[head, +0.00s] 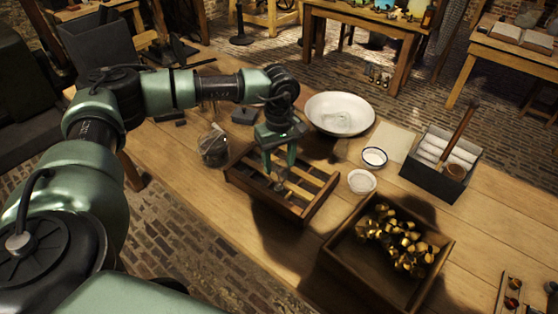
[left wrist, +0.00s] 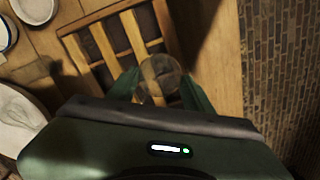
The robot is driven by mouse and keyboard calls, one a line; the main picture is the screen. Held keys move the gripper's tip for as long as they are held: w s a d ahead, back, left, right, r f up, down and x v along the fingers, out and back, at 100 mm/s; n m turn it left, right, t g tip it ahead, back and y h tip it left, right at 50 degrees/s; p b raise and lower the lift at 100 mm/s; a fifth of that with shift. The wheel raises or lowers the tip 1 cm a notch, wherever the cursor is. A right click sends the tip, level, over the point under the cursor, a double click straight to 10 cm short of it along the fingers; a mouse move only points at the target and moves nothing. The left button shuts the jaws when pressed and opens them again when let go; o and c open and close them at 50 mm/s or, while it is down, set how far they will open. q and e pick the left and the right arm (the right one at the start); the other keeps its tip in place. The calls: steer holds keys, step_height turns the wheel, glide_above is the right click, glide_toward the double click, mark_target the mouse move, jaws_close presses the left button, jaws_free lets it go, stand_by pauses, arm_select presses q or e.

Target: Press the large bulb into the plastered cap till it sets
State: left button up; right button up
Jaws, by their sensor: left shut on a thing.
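My left gripper (head: 279,168) points down over a slatted wooden rack (head: 240,182) on the table. It is shut on a clear, round glass bulb (left wrist: 160,76), which shows between the fingers in the left wrist view. In the head view the bulb (head: 280,184) is small and dim against the slats. I cannot tell whether it touches the rack or a cap beneath it. Several brass caps (head: 402,240) lie heaped in a wooden crate (head: 337,262) to the right. I cannot pick out a plastered cap. My right gripper is not in view.
A round glass vessel (head: 214,150) stands left of the rack. A wide white bowl (head: 340,112) and two small bowls (head: 374,157) (head: 361,182) stand behind and right. A dark box (head: 428,180) holds white rolls and a brush. The table's front edge runs close to the rack.

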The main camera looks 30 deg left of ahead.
arm_select(q)
steer(key=shift+f+b, duration=0.35)
stand_by(1.2)
steer(key=shift+s+f, duration=0.1)
stand_by(2.9)
steer(key=o, duration=1.6)
steer(key=shift+o, duration=0.2)
step_height(320, 180, up, 8)
steer(key=shift+f+b, duration=0.1)
steer(key=shift+b, duration=0.9)
